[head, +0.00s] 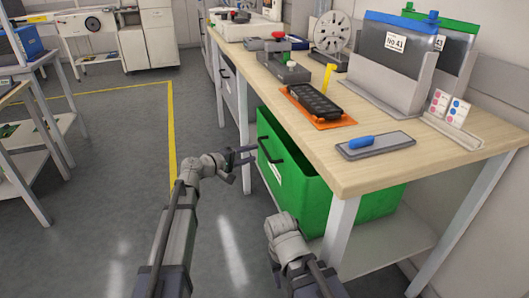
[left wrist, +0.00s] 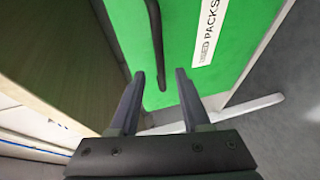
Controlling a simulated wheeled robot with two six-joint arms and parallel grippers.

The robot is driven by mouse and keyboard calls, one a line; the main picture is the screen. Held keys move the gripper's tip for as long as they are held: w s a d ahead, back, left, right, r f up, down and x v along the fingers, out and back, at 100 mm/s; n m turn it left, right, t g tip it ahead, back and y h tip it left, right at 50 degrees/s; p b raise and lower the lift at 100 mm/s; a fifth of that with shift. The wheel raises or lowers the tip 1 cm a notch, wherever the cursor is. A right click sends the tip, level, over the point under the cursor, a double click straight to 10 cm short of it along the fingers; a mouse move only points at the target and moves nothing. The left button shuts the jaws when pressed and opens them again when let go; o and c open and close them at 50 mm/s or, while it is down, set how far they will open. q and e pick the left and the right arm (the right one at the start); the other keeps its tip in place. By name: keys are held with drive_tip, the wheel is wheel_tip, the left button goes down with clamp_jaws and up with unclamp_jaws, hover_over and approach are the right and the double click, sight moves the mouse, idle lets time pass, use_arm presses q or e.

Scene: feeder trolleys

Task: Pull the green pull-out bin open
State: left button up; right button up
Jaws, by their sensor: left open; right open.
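The green pull-out bin (head: 312,192) sits under the wooden workbench, its front facing left with a black bar handle (head: 270,152) and a white label. In the left wrist view the bin's green front (left wrist: 185,30) fills the upper middle, with the black handle (left wrist: 156,40) running down it. My left gripper (head: 256,153) is open at the bin front, by the handle. In the wrist view the handle's lower end shows between the open fingers (left wrist: 160,75); I cannot tell whether they touch it. My right gripper (head: 277,272) is low, in front of the bench, apart from the bin.
The workbench (head: 430,155) carries an orange tray (head: 318,122), a grey tray with a blue-handled tool (head: 375,145) and upright holders. A bench leg (head: 338,240) stands right of the bin front. Grey floor (head: 120,190) to the left is clear.

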sight(264, 148)
use_arm(q)
drive_tip(key=b+x, duration=0.1)
drive_tip(key=x, duration=0.6)
clamp_jaws()
drive_tip(key=shift+a, duration=0.1)
idle(1.2)
